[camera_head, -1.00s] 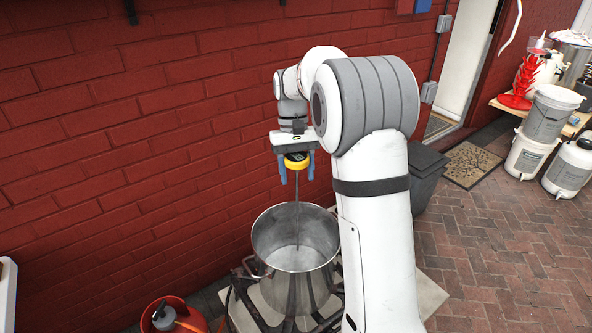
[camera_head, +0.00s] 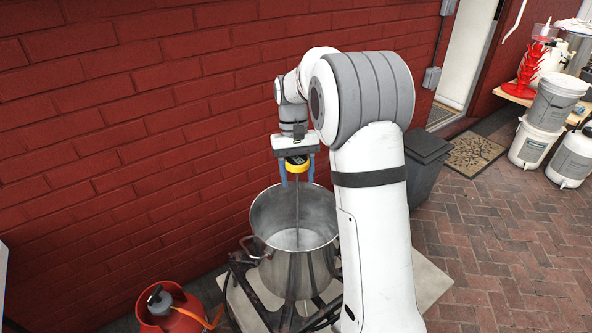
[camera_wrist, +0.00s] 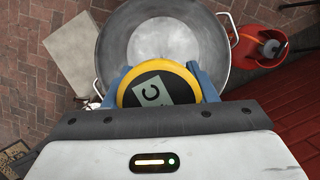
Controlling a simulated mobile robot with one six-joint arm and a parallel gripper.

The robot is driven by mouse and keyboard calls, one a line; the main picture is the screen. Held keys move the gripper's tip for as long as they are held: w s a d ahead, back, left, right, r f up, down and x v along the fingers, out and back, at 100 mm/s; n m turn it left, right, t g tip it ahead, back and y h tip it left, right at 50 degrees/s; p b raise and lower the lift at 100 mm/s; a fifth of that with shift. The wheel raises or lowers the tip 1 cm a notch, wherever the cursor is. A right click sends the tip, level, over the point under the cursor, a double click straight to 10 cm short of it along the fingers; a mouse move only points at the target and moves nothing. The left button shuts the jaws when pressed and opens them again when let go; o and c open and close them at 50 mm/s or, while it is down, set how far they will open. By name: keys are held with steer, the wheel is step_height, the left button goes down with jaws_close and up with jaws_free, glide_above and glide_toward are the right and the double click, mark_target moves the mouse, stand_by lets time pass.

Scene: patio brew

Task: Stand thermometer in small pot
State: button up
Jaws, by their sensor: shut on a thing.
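The thermometer has a round yellow-rimmed dial (camera_head: 296,164) and a long thin probe (camera_head: 297,205) that points straight down. My gripper (camera_head: 297,170) is shut on the dial, one blue finger on each side. The steel pot (camera_head: 262,222) stands below on a burner stand, and the lower probe is inside its opening. I cannot tell whether the tip touches the bottom. In the wrist view the dial (camera_wrist: 160,88) sits between the blue fingers (camera_wrist: 159,85), in front of the pot (camera_wrist: 215,70), and hides the probe.
A red gas cylinder (camera_head: 165,312) stands on the ground left of the burner stand (camera_head: 240,278). The red brick wall (camera_head: 150,130) is close behind the pot. A dark grey bin (camera_head: 424,165) stands right of my arm. White buckets (camera_head: 530,145) stand farther right on the paving.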

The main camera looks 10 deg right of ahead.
mark_target(297, 192)
steer(key=shift+f+b, duration=2.05)
steer(key=shift+f, duration=2.6)
steer(key=o, duration=1.2)
steer(key=shift+r, duration=0.1)
